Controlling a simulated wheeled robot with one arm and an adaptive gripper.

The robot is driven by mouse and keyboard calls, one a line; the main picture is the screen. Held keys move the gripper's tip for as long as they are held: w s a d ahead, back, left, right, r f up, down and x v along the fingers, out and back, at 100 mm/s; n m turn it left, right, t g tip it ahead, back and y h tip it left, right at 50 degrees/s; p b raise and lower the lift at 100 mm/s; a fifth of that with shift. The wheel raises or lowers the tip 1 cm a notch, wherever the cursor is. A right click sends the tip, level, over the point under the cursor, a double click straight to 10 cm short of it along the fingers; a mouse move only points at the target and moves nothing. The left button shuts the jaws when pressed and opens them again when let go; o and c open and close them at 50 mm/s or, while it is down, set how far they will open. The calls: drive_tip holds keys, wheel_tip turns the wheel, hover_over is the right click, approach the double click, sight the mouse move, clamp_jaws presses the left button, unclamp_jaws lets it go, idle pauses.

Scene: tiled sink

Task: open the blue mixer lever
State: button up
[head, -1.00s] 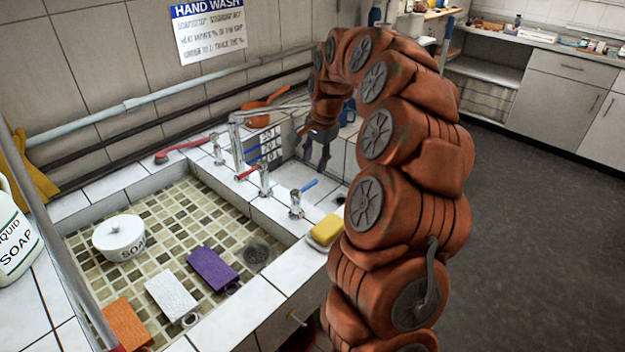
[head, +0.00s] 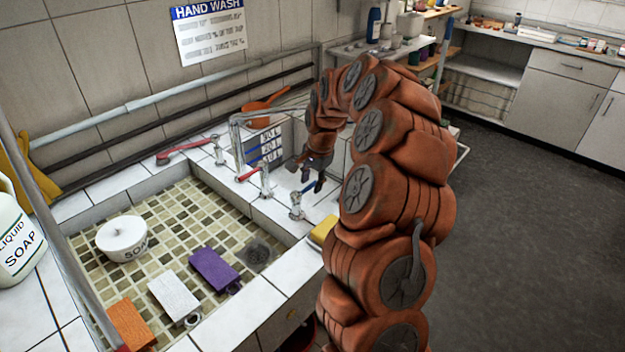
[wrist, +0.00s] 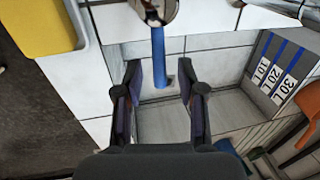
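The blue mixer lever (head: 308,187) sticks up at a slant from a chrome tap (head: 296,205) on the tiled sink rim. In the wrist view the blue lever (wrist: 158,52) reaches down from the chrome tap (wrist: 155,10) at the top, and its free end lies between my fingers in the picture. My gripper (head: 314,178) is close to the lever's upper end. In the wrist view my gripper (wrist: 158,78) is open, with a gap on each side of the lever. I cannot tell the exact depth between lever and fingertips.
A yellow sponge (head: 323,230) lies on the rim near the tap; it also shows in the wrist view (wrist: 40,25). A red-levered tap (head: 264,182) stands to the left. A marked gauge panel (head: 265,147) is behind. The basin holds a soap bowl (head: 121,238) and coloured blocks.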

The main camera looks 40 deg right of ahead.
drive_tip(key=shift+c, duration=0.3)
clamp_jaws()
